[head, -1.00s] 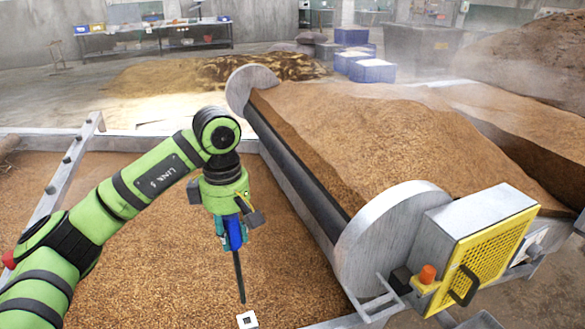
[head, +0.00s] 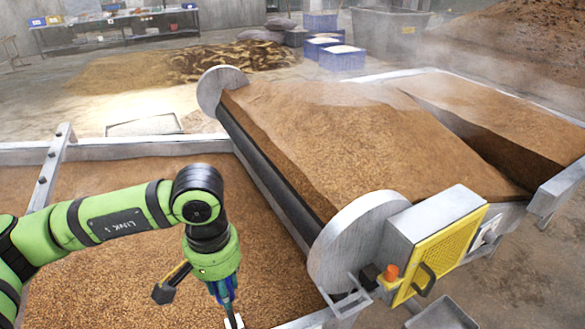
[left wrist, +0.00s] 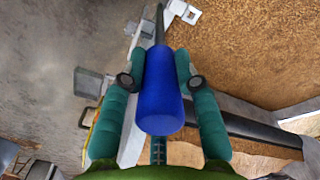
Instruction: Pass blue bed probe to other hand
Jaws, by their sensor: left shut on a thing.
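The blue bed probe has a thick blue handle (left wrist: 163,95) and a thin dark rod (left wrist: 160,25) that points away from the camera in the left wrist view. My left gripper (left wrist: 157,72) has its teal fingers on both sides of the handle, shut on it. In the head view the left gripper (head: 221,288) points down near the bottom edge, over the grain bed. The blue probe (head: 229,291) shows only partly there; its rod runs out of sight at the bottom. My right gripper is not in either view.
A long conveyor-like bed of grain (head: 320,135) with round metal end plates (head: 350,250) stands right of my left arm. A yellow-grilled box (head: 440,255) with an orange knob is at its near end. Flat grain (head: 110,275) lies under the arm, bounded by a metal rail (head: 120,149).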

